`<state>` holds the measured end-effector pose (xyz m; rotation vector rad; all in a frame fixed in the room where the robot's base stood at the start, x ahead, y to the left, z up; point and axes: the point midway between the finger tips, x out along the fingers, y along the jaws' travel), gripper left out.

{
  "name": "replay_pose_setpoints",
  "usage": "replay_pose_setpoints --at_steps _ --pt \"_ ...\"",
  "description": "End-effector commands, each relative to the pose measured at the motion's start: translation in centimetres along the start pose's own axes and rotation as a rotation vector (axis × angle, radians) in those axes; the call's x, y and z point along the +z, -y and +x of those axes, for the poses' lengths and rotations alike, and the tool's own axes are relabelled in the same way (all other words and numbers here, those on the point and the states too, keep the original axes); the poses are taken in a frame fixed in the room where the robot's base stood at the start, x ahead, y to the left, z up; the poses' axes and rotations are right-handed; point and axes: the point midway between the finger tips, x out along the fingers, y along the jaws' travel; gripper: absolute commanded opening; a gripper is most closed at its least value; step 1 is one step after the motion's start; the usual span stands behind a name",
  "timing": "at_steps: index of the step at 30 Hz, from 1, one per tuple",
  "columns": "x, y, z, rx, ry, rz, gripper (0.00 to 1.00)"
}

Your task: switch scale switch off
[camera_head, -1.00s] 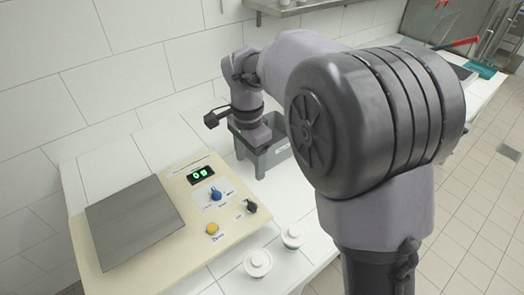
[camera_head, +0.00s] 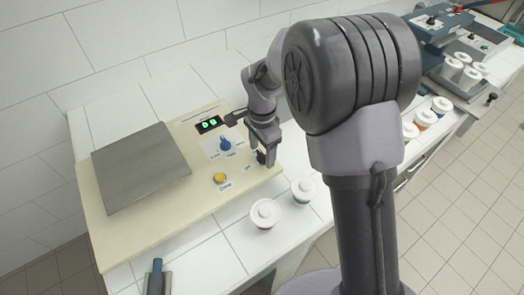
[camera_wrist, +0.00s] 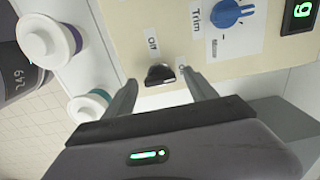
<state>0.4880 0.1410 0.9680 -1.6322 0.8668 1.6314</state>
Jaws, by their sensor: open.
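The scale is a cream panel (camera_head: 150,228) with a grey weighing plate (camera_head: 140,168). Its display (camera_head: 210,124) glows with green digits and also shows in the wrist view (camera_wrist: 302,12). The small black scale switch (camera_head: 261,157) is at the panel's right edge. In the wrist view the switch (camera_wrist: 159,74) lies between my fingertips, beside an "Off" label; its contact with the fingers cannot be told. My gripper (camera_wrist: 158,80) is open, its two fingers on either side of the switch. In the head view my gripper (camera_head: 262,155) points down over the switch and partly hides it.
A blue trim knob (camera_head: 225,144) and a yellow button (camera_head: 220,178) are on the panel. Two white-lidded cups (camera_head: 264,214) (camera_head: 303,190) stand close by at the front. More cups (camera_head: 425,118) and equipment stand at the right. A blue-handled item (camera_head: 157,270) is at lower left.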

Motion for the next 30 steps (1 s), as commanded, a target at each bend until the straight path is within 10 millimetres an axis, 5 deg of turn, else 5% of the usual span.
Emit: replay_pose_setpoints --at_steps 2,11,20,30 --pt "0.0 0.0 -0.04 0.0 0.0 0.0 0.64" --pt "0.0 0.0 -0.05 0.0 0.0 0.0 0.05" --pt "0.0 0.01 -0.14 0.0 0.0 -0.042 0.03" --pt "0.01 0.0 -0.26 0.0 0.001 -0.284 0.03"
